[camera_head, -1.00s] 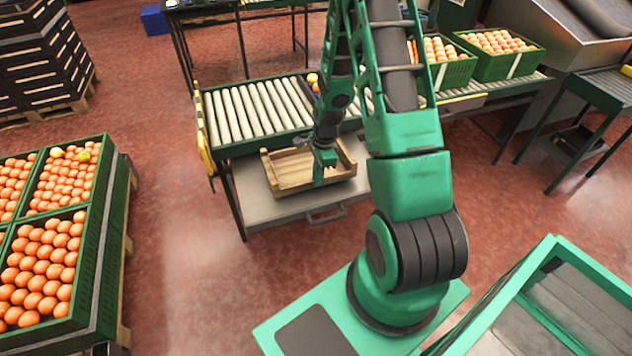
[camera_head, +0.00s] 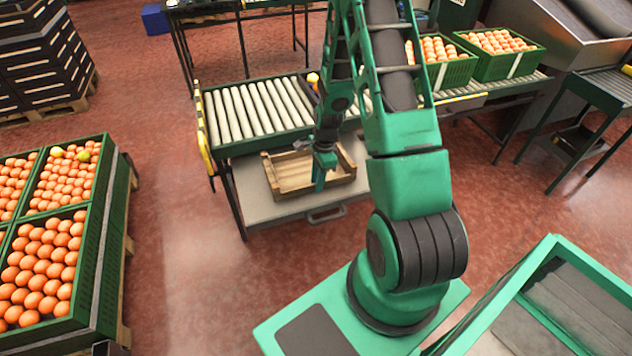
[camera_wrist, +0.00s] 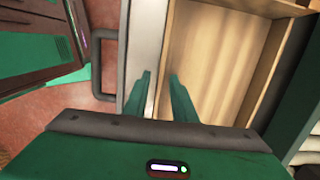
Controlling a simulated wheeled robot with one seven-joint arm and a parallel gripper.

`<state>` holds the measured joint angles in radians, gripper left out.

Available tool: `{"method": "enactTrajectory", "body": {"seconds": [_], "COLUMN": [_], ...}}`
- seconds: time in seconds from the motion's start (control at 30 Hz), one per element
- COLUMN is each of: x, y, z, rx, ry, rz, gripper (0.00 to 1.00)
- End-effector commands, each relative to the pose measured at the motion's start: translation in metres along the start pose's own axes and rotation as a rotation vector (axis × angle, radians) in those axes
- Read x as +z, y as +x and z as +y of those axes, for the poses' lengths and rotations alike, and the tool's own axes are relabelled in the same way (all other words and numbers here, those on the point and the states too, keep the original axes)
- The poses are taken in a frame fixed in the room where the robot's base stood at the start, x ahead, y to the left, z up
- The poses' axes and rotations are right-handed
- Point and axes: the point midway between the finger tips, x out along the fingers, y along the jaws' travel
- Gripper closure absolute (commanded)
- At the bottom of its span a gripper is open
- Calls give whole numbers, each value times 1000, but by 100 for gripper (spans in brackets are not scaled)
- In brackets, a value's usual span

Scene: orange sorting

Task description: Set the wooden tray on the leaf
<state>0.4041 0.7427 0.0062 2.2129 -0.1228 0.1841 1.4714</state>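The wooden tray (camera_head: 275,178) is a shallow, empty-looking open box. It appears to rest flat on the grey metal leaf (camera_head: 262,212), which sticks out below the roller conveyor and has a handle in front. My gripper (camera_head: 320,186) is at the tray's front side, pointing down. In the wrist view, my gripper's fingers (camera_wrist: 158,82) are apart, one on each side of the wall of the tray (camera_wrist: 220,60); one is over the leaf (camera_wrist: 143,40), the other inside the tray. Gaps seem to show beside the wall. My arm hides part of the tray's right side.
The roller conveyor (camera_head: 255,108) stands right above and behind the leaf. Green crates of oranges (camera_head: 447,70) stand on the conveyor to the right. Stacked orange crates (camera_head: 95,215) stand at the left. The red floor (camera_head: 190,250) in front is clear.

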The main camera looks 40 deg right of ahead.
Motion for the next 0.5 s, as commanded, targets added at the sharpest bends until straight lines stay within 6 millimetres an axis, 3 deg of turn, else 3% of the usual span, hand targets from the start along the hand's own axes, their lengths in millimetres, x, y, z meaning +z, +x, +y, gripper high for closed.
{"method": "enactTrajectory", "body": {"seconds": [0.5], "x": [-1], "y": [-85], "z": [-1], "rx": [-4], "ry": [1], "rz": [1], "gripper": [76]}}
